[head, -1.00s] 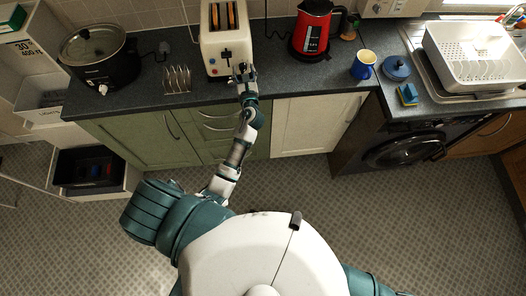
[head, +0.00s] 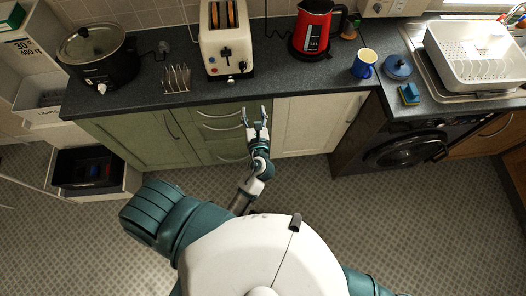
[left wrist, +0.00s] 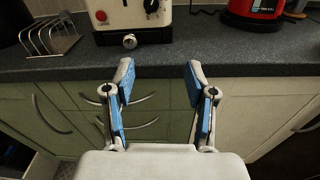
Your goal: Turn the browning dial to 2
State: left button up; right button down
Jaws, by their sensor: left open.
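The cream toaster (head: 226,42) stands on the dark worktop with bread in its two slots. My left gripper (head: 255,112) is open and empty, in front of the drawers, below and short of the worktop edge and apart from the toaster. Both fingers (left wrist: 158,78) show in the left wrist view. My right gripper is not in view.
A toast rack (head: 177,79) and black slow cooker (head: 97,57) stand left of the toaster. A red kettle (head: 312,30) and blue mug (head: 363,64) stand to its right. The worktop directly before the toaster is a narrow clear strip.

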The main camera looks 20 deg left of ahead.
pick_arm(q)
jog(key=s+d+f+n+g+h, duration=0.1)
jog(key=d+f+n+h, duration=0.1)
jog(key=f, duration=1)
jog(key=s+d+f+n+g+h, duration=0.1)
jog(key=d+f+n+g+h, duration=0.1)
jog(key=f, duration=1)
jog(key=shift+d+f+n+g+h+b, duration=0.15)
jog(key=shift+d+n+g+h+b, duration=0.25)
jog(key=shift+n+h, duration=0.4)
jog(key=shift+a, duration=0.15)
